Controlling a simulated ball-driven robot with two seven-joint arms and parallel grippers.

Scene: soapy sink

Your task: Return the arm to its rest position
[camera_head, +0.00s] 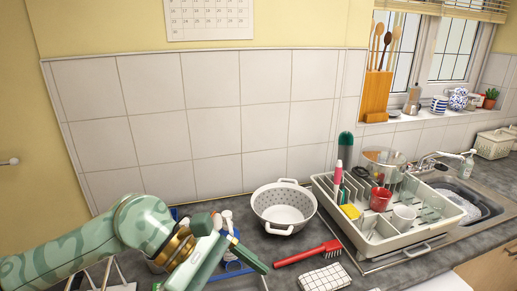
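My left arm, green with a leaf-like pattern and a gold wrist ring, comes in from the lower left. My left gripper (226,272) is at the bottom, left of centre, over the near counter. One dark green finger sticks out to the right, well away from the other end of the palm, so it looks open. I see nothing held in it. The other finger is partly cut off or hidden. My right gripper is not in view.
Behind the gripper is a blue rack (236,266) with bottles. To its right are a white colander (284,207), a red brush (308,254), a checked cloth (324,279) and a full dish rack (385,240). The sink (462,205) is far right. Some counter between is bare.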

